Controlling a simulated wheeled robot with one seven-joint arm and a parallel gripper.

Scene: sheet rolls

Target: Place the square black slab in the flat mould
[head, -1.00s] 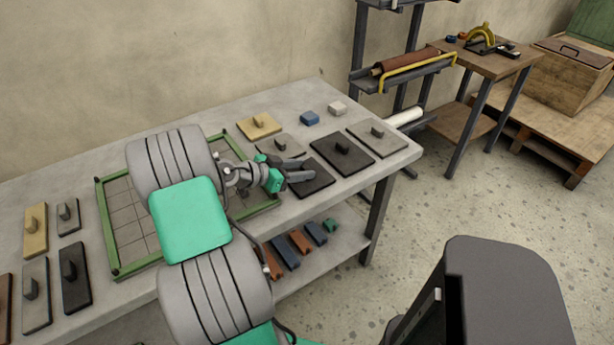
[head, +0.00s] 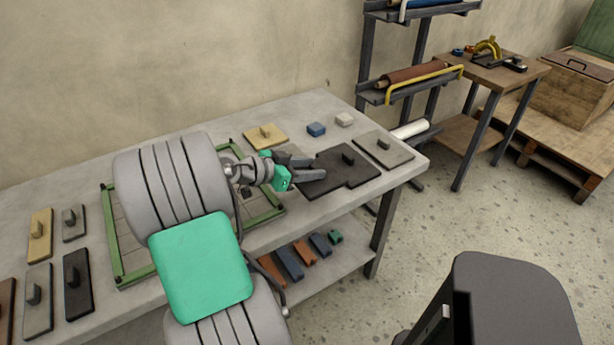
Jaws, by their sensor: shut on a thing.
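My gripper (head: 308,168) is shut on the knob of a square black slab (head: 318,188), over the right part of the table. The jaws and wrist hide the knob. In the picture this slab overlaps a second black slab (head: 362,174) with a knob, just to its right; it looks slightly raised, but I cannot tell the exact gap. The flat mould, a green-framed tray (head: 111,235) with a grid floor, lies left of my gripper. My arm hides much of its middle.
A grey slab (head: 385,147) lies at the right end, and a tan slab (head: 266,136) behind my gripper. Small blue (head: 316,129) and pale (head: 344,119) blocks stand at the back. Several slabs lie left of the mould. A shelf below holds coloured bars (head: 289,262).

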